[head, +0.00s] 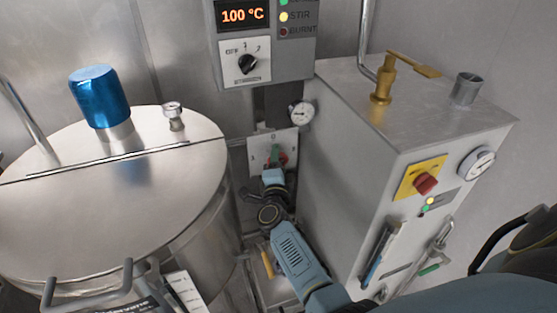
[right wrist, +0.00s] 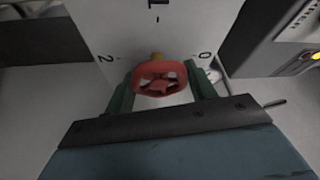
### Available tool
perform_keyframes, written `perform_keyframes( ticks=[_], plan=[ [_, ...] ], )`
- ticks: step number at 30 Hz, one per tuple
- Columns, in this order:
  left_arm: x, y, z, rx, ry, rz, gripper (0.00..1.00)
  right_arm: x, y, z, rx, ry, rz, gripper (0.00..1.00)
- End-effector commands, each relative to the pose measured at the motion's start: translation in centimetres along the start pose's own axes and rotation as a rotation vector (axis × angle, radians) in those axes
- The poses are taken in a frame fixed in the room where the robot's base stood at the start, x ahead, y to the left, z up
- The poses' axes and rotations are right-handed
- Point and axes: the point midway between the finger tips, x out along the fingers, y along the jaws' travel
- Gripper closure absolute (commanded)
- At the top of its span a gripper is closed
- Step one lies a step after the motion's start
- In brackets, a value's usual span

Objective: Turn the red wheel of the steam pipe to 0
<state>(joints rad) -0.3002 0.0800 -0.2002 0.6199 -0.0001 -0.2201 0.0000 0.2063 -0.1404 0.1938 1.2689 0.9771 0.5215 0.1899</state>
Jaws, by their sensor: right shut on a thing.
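The red wheel (right wrist: 160,78) sits in front of a white dial plate (right wrist: 150,30) in the right wrist view, with a brass stem behind it. The plate is marked 2 at the left, a partly cut-off mark at the top and 0 at the right. My right gripper (right wrist: 162,95) has its green fingers on both sides of the wheel and is shut on it. In the head view my right gripper (head: 276,158) reaches the plate (head: 262,146) between vat and boiler, and mostly hides the wheel. My left gripper is not in view.
A steel vat (head: 100,200) with a blue motor cap (head: 100,95) stands at the left. A grey boiler cabinet (head: 350,170) with a brass valve (head: 383,82) stands close at the right. A control box (head: 262,40) reads 100 °C above the narrow gap.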

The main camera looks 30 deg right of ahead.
Motion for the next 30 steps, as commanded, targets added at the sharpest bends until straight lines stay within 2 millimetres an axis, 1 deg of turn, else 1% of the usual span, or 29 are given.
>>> perform_keyframes(
  ticks=[11, 12, 16, 17, 26, 29, 30],
  plan=[
    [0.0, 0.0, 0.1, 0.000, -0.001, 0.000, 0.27, 0.0, 0.1, 0.0, 0.010, 0.000, 0.005, 0.67],
    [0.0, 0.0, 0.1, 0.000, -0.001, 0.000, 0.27, 0.0, 0.1, 0.0, 0.010, 0.000, 0.005, 0.42],
    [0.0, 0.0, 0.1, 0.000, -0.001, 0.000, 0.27, 0.0, 0.1, 0.0, 0.009, 0.000, 0.004, 0.25],
    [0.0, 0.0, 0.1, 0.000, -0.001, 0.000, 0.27, 0.0, 0.1, 0.0, 0.008, 0.000, 0.004, 0.23],
    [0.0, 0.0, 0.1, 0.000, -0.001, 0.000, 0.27, -0.2, 0.0, 0.0, 0.006, 0.000, 0.003, 0.23],
    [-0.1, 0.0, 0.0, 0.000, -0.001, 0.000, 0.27, -1.0, 0.1, 0.0, 0.006, -0.001, 0.004, 0.23],
    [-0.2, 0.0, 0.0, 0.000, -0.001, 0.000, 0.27, -1.6, 0.1, 0.0, 0.006, -0.001, 0.005, 0.23]
  ],
)
